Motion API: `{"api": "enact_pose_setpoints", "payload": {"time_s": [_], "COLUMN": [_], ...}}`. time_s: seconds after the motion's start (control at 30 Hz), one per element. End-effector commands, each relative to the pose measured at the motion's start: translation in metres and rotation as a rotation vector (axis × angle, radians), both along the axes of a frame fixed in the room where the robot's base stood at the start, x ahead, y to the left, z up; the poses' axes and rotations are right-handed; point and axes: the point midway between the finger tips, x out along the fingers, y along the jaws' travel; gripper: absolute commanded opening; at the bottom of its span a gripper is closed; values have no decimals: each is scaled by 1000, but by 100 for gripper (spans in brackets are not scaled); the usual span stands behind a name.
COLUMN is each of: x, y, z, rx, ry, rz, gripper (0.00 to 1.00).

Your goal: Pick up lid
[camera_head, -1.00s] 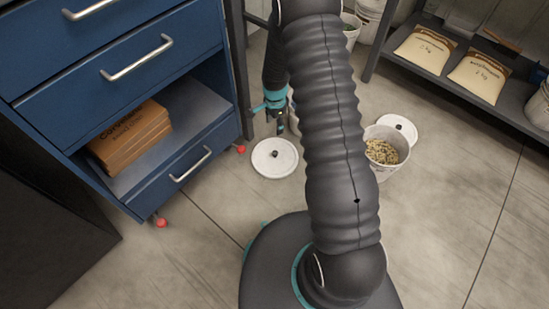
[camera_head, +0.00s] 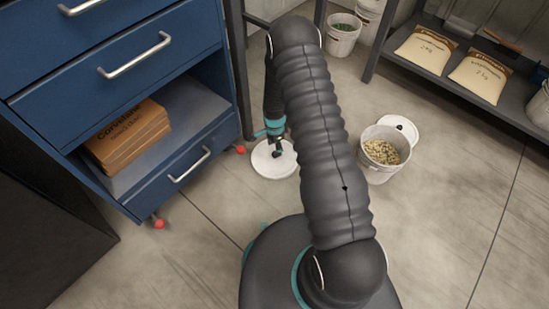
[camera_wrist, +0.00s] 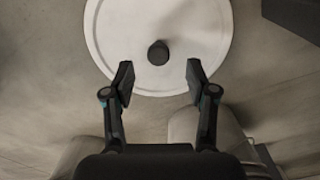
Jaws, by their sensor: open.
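A round white lid (camera_head: 268,166) with a dark knob lies flat on the floor, beside the blue cabinet. In the wrist view the lid (camera_wrist: 195,35) fills the upper middle, its knob (camera_wrist: 158,53) showing just beyond and between the fingertips. My gripper (camera_head: 277,150) is over the lid in the head view and covers part of it. In the wrist view my gripper (camera_wrist: 159,82) is open, one finger to each side of the knob's line, and holds nothing. Whether the fingertips touch the lid cannot be told.
A white bucket of seed (camera_head: 381,158) stands right of my arm, with another white lid (camera_head: 402,128) behind it. A blue drawer cabinet (camera_head: 135,75) stands on the left. A bucket (camera_head: 341,36) and a shelf with bags (camera_head: 478,80) are at the back. The right floor is clear.

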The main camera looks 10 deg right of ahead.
Motion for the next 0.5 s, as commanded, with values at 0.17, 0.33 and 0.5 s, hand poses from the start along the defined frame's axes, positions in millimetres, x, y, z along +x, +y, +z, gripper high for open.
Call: {"api": "enact_pose_setpoints", "payload": {"time_s": [0.17,0.33,0.5], "x": [-3,-3,-3], "y": [0,0,0], "z": [-19,-43,-50], "rx": [0,1,0], "ry": [3,2,1], "rz": [0,0,0], "gripper": [57,57,57]}}
